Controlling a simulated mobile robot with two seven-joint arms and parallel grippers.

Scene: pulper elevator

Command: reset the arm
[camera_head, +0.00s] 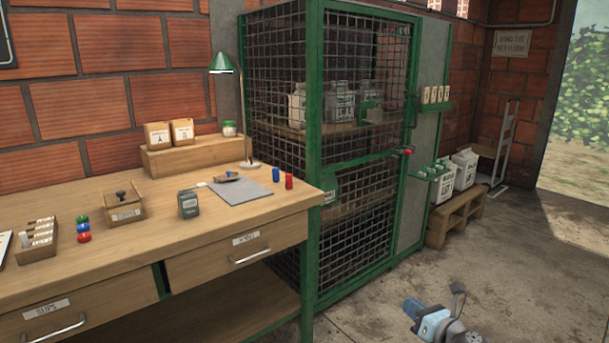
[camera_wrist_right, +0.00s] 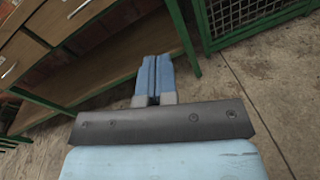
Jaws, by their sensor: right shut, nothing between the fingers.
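My right gripper (camera_head: 411,307) shows at the bottom of the head view, low in front of the green mesh cage and apart from it. In the right wrist view its two blue fingers (camera_wrist_right: 153,76) lie together, shut with nothing between them. Beyond them are the bare floor and the desk's lower shelf (camera_wrist_right: 95,60). My left gripper is not in view.
The wooden desk (camera_head: 130,240) with drawers stands at left, holding a lamp (camera_head: 222,66), a grey pad (camera_head: 240,190) and small items. The green cage (camera_head: 312,180) stands beside it. The concrete floor (camera_head: 520,270) at right is clear.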

